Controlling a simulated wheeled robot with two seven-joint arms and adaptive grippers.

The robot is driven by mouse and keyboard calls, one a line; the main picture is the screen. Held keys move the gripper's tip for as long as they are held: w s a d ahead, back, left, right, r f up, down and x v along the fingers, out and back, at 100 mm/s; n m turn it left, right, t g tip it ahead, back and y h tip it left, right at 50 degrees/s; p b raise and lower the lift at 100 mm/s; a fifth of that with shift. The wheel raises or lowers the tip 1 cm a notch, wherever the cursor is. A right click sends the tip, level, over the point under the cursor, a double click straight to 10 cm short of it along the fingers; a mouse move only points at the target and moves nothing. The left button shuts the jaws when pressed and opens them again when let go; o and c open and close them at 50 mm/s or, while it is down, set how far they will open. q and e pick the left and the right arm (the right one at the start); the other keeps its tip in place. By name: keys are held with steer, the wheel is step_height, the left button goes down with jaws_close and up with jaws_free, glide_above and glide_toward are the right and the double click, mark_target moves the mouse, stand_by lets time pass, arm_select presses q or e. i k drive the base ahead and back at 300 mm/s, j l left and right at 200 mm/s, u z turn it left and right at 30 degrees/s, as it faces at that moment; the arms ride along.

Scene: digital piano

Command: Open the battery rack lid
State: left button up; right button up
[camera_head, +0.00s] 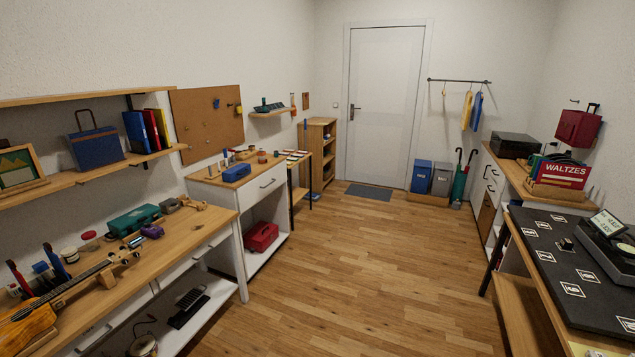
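I cannot tell for sure which thing is the battery rack. Several closed cases or boxes show. A green case (134,219) lies on the left workbench. A small blue box (237,172) sits on the white cabinet further back. A red case (261,237) stands on that cabinet's lower shelf. A black box (514,146) sits on the far end of the right counter. A dark device with a raised lit screen (608,223) is on the black tabletop at the right. Neither of my grippers is in view.
The black-topped table (556,277) with white marked squares stands at the right. The wooden floor (360,265) between the furniture is clear to the closed white door (386,105). Bins (420,176) stand by the far wall.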

mark_target(232, 175)
steer(key=i+z, duration=0.25)
steer(key=i, duration=1.35)
steer(key=i+l+u, duration=0.15)
steer(key=i, duration=0.65)
steer(key=i+l+u, duration=0.1)
steer(key=i+u, duration=0.15)
steer(key=i, duration=0.15)
steer(key=i+l+u, duration=0.15)
steer(key=i+u, duration=0.15)
steer(key=i+l+u, duration=0.25)
steer(key=i, duration=0.2)
